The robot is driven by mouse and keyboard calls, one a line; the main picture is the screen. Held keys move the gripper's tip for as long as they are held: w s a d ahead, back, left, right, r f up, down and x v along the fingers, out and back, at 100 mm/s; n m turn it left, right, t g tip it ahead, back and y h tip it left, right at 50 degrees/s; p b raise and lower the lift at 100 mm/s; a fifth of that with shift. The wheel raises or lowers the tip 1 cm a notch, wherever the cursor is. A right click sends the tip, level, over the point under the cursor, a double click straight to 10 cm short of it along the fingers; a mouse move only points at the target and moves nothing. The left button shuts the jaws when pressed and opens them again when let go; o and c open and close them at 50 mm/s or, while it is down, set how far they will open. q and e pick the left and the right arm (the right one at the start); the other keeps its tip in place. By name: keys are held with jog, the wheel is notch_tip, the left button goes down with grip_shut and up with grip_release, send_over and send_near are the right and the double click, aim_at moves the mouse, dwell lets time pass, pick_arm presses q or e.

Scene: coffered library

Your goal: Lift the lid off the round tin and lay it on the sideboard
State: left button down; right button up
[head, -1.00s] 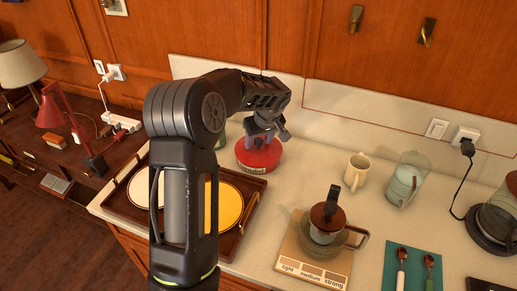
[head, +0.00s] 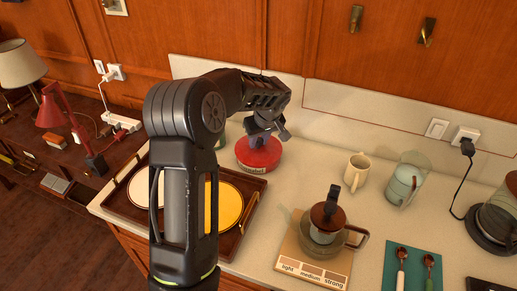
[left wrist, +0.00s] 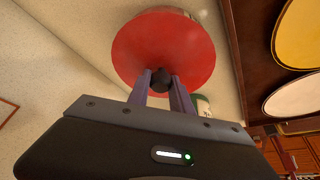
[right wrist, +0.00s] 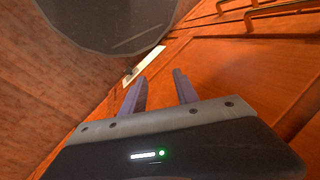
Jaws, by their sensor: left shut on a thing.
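The round tin (head: 256,166) stands on the pale sideboard (head: 290,180), just right of the tray, with its labelled side toward me. Its red lid (head: 264,154) is on top, seated or nearly so. In the left wrist view the lid (left wrist: 140,50) is a red disc with a dark knob (left wrist: 160,80) at its middle. My left gripper (head: 262,138) is above the tin, its two fingers (left wrist: 160,84) shut on the knob. My right gripper (right wrist: 160,88) is open and empty, and shows only in its own wrist view, near wood panelling.
A dark tray (head: 232,240) with a yellow plate (head: 226,208) lies left of the tin. A cream mug (head: 357,172), a glass jug (head: 404,182) and a coffee maker on a labelled board (head: 290,268) stand to the right. Bare sideboard lies between tin and mug.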

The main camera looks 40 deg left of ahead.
aim_at(259, 139)
pick_arm(q)
jog(key=shift+r, duration=0.1)
